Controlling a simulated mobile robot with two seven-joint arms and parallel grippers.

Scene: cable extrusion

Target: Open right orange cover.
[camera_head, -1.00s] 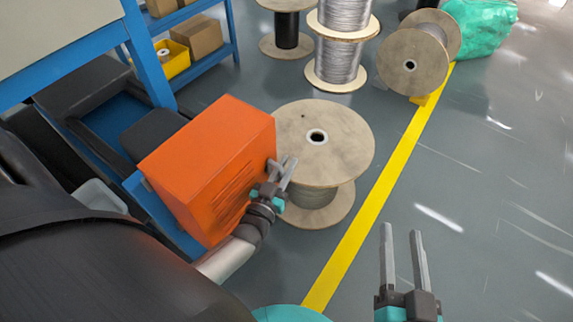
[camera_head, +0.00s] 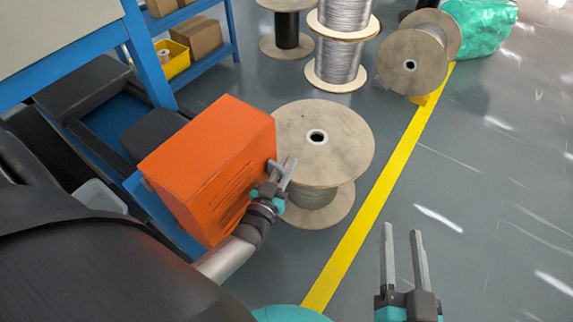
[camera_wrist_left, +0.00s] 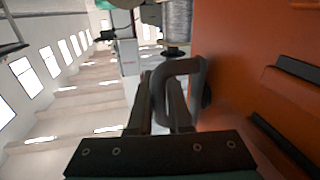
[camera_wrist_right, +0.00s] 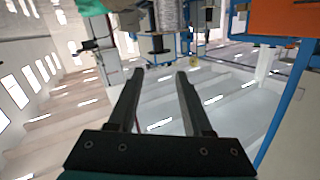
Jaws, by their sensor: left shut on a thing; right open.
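The orange cover (camera_head: 205,165) is a box-like hood with slots in its side, standing at the left-centre of the head view. It looks closed over the blue-framed machine. My left gripper (camera_head: 283,173) is at its right side, shut on the cover's grey handle (camera_wrist_left: 178,68). In the left wrist view the handle's loop passes between the fingers, with the orange wall (camera_wrist_left: 240,60) close on the right. My right gripper (camera_head: 402,245) is open and empty over the floor at the lower right of the head view. The cover also shows in the right wrist view (camera_wrist_right: 283,17).
A large wooden cable spool (camera_head: 345,140) stands just right of the cover, close to my left gripper. More spools (camera_head: 335,50) stand at the back. A blue shelf (camera_head: 190,70) with boxes is at the upper left.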

